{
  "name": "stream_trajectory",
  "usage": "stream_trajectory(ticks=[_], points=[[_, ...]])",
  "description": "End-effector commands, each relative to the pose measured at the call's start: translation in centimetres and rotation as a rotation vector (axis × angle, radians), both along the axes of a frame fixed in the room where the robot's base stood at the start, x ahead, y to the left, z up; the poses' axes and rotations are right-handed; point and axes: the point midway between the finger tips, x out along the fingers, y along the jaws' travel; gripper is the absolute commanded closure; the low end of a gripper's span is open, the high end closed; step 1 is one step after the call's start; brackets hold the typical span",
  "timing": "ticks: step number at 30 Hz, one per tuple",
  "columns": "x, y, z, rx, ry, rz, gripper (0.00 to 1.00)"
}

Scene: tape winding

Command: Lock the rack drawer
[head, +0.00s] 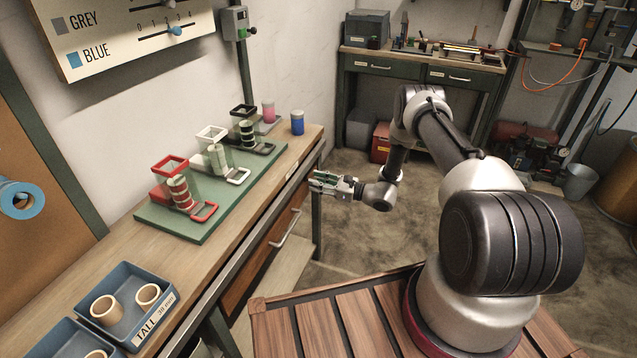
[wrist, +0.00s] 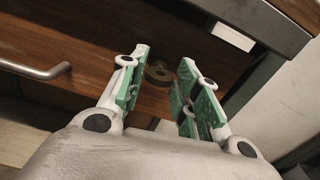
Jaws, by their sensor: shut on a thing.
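The wooden drawer (head: 268,256) sits under the long workbench, with a metal bar handle (head: 285,228). In the wrist view, the drawer front (wrist: 95,48) fills the upper left and its handle (wrist: 40,71) is at the left. A small dark brass key (wrist: 159,73) with a rounded end shows at the right part of the drawer front. My gripper (head: 322,182) is at the bench's front edge by the drawer's far end. In the wrist view, its green-padded fingers (wrist: 163,68) are on either side of the key, shut on it. The drawer looks closed.
The workbench (head: 105,248) carries a green mat with several racks and blue trays (head: 128,310) nearer me. A bench leg (head: 317,225) stands beside my gripper. A pale label (wrist: 233,37) is on the dark rail above the drawer. Open floor (head: 350,240) lies to the right.

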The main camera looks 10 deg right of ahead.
Motion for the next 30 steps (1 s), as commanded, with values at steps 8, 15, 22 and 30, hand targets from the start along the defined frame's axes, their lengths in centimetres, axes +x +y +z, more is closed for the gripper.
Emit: stream_trajectory(ticks=[8, 15, 22, 30], points=[[-0.07, 0.04, -0.02, -0.126, -0.174, 0.000, 0.92], [-0.14, 0.09, -0.06, -0.260, -0.358, 0.000, 0.92], [-0.19, 0.13, -0.11, -0.389, -0.536, 0.000, 0.92], [-0.24, 0.16, -0.19, -0.540, -0.743, 0.000, 0.92]])
